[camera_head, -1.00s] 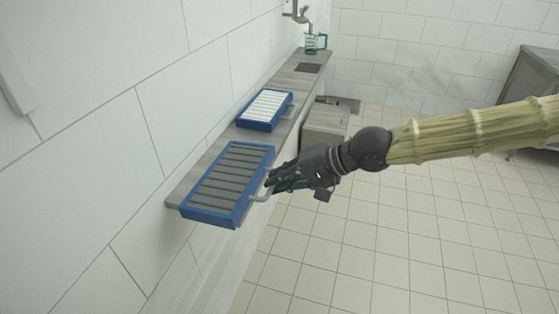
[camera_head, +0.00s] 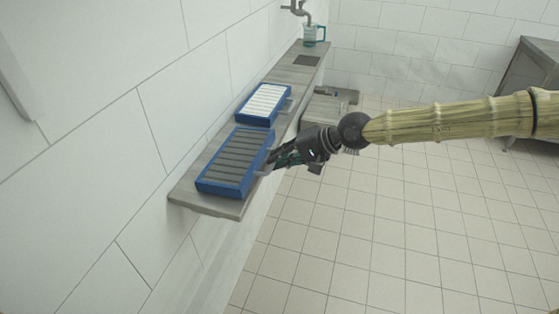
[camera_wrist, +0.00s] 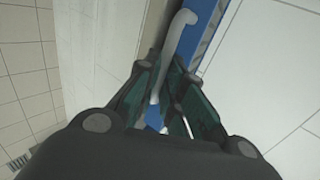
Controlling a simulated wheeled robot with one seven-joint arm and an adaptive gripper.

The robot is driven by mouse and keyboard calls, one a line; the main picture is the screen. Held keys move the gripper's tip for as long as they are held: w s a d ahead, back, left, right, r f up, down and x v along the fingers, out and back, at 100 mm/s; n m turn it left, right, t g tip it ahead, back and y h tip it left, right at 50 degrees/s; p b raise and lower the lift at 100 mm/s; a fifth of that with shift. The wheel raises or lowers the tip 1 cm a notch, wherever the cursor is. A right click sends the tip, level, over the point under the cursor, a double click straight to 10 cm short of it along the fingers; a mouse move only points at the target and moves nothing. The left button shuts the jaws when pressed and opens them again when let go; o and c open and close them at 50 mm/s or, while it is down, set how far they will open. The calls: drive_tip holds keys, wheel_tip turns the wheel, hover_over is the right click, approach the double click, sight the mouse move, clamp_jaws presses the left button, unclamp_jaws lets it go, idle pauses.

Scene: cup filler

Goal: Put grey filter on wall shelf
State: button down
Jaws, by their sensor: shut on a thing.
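The grey filter (camera_head: 236,160) is a blue-framed box with dark grey slats. In the head view it lies on or just above the near part of the wall shelf (camera_head: 223,206), and I cannot tell if its underside touches. My gripper (camera_head: 271,165) is at its right side, shut on its light grey handle. In the wrist view the fingers (camera_wrist: 164,104) close around the handle (camera_wrist: 170,45), with part of the blue frame (camera_wrist: 198,32) beyond it.
A second blue-framed filter with white slats (camera_head: 265,102) lies on the shelf just behind the grey one. A clear cup with a teal handle (camera_head: 313,35) stands at the far end under a tap (camera_head: 297,11). The tiled wall borders the shelf's left. Open floor lies to the right.

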drive_tip(key=shift+f, duration=0.85)
drive_tip(key=c, duration=1.5)
unclamp_jaws()
drive_tip(key=shift+c, duration=0.2)
drive_tip(key=shift+d+r, duration=0.1)
drive_tip(key=b+v, duration=0.1)
drive_tip(key=v, duration=1)
drive_tip(key=shift+d+r, duration=0.2)
drive_tip(key=shift+d, duration=0.1)
drive_tip(key=shift+s, duration=0.15)
